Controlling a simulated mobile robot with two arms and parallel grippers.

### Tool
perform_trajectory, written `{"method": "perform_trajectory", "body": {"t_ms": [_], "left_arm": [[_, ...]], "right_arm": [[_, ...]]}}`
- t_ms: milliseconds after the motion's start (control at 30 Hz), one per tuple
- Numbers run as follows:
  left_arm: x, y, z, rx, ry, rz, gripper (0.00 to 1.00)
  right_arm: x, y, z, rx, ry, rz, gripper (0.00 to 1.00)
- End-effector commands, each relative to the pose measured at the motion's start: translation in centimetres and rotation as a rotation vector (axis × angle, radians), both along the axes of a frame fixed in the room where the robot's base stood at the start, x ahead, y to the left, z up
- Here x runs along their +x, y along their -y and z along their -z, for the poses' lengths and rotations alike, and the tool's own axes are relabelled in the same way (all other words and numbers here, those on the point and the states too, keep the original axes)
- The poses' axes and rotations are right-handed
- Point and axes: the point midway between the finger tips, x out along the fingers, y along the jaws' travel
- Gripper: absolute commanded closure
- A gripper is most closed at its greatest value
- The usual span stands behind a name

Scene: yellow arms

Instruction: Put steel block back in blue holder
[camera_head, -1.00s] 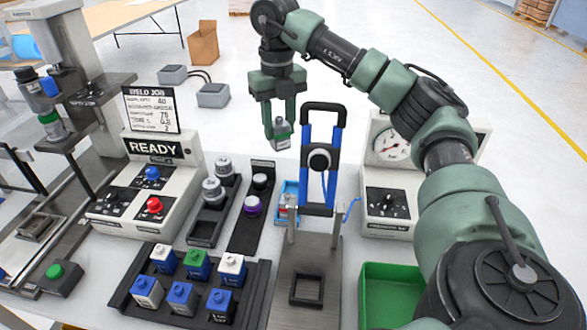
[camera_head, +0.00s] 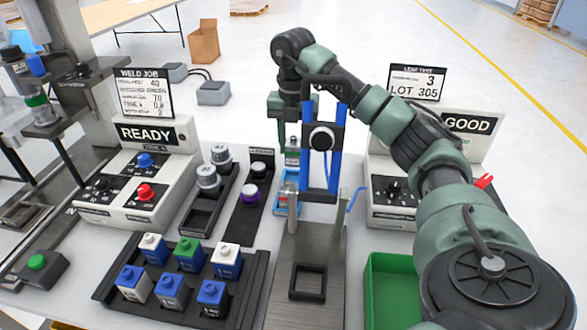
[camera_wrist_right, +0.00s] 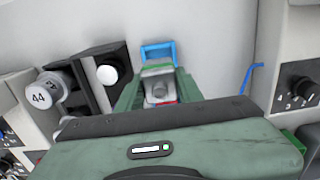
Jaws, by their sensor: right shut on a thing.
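The steel block (camera_head: 291,158) is grey with a green band. My right gripper (camera_head: 290,140) is shut on it and points down. The blue holder (camera_head: 281,208) is a small open tray on the table, just below the block in the head view. In the right wrist view the block (camera_wrist_right: 159,92) sits between my right fingers, and the blue holder (camera_wrist_right: 158,48) shows just beyond it. A red item is partly visible at the holder. Whether the block touches the holder is unclear. My left gripper is not in view.
A clamp stand with blue uprights (camera_head: 334,165) stands close to the right of the holder. A black rack with a purple-ringed part (camera_head: 252,198) is to its left. A green bin (camera_head: 390,290), a tray of blue, white and green blocks (camera_head: 180,270), and READY and GOOD panels stand around.

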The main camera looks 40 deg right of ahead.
Motion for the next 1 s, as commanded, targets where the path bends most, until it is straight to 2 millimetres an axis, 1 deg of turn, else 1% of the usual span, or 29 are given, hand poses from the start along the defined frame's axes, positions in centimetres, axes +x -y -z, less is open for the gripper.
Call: {"method": "perform_trajectory", "body": {"t_ms": [100, 267, 333, 533, 600, 800, 933, 967, 1000], "left_arm": [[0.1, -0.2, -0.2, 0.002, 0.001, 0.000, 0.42], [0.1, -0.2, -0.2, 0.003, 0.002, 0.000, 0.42], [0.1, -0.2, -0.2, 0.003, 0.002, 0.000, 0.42], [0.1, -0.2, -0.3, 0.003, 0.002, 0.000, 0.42], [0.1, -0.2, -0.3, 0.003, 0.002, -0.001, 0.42], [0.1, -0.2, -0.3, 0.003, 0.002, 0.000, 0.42], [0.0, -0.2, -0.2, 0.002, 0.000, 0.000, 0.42], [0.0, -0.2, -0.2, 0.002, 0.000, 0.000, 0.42], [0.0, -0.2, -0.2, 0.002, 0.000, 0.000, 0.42]], "right_arm": [[0.0, 0.1, 1.2, 0.000, 0.004, 0.001, 1.00], [0.0, 0.0, 2.1, 0.001, 0.003, 0.001, 1.00], [0.0, 0.0, 2.8, 0.000, 0.002, 0.000, 1.00], [0.0, 0.0, 5.7, 0.000, 0.002, 0.000, 1.00], [0.0, 0.0, 6.0, 0.000, 0.004, 0.001, 1.00], [0.0, 0.0, 6.0, 0.000, 0.005, 0.000, 1.00], [0.0, 0.0, 6.3, 0.001, 0.004, 0.000, 1.00], [0.0, 0.0, 6.4, 0.000, 0.002, 0.000, 0.58], [0.0, 0.0, 6.4, 0.000, 0.002, 0.000, 0.47]]}}
